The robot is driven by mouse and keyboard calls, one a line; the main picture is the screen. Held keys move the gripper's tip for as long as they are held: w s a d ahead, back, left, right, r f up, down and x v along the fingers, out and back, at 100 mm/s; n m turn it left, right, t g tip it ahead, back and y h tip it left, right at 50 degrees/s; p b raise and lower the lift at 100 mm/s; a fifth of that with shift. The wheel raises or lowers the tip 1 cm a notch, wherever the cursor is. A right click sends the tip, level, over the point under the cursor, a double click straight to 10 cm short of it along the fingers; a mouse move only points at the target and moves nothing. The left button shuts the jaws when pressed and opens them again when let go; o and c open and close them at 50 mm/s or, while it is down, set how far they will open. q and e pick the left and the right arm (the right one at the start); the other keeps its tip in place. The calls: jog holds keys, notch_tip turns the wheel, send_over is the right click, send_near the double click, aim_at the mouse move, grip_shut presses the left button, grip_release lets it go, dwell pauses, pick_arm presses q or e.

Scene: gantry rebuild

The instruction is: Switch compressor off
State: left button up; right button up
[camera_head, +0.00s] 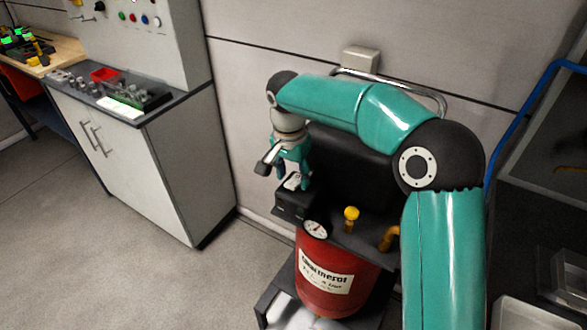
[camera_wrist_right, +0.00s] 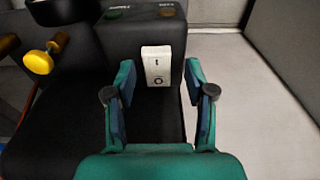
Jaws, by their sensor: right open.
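The compressor has a red tank (camera_head: 325,283) with a white label, a black top housing, a round gauge (camera_head: 315,229) and a yellow knob (camera_head: 351,214). Its white rocker switch (camera_wrist_right: 156,65) is on the black housing, marked I above and O below. I cannot tell which side is pressed in. The switch also shows in the head view (camera_head: 292,181), just under my right gripper (camera_head: 288,172). In the wrist view my right gripper (camera_wrist_right: 160,72) is open and empty, its fingers either side of the switch. Contact cannot be told. My left gripper is not in view.
A white cabinet (camera_head: 140,165) with a control panel and a tray of parts stands at the left. A blue tube frame (camera_head: 520,110) and dark shelving stand at the right. The wall is close behind the compressor. The floor (camera_head: 110,270) at front left is clear.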

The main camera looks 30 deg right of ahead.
aim_at(291, 183)
notch_tip(291, 183, up, 12)
jog(key=a, duration=0.1)
jog(key=shift+s, duration=0.3)
jog(key=shift+f, duration=0.15)
dwell(0.4)
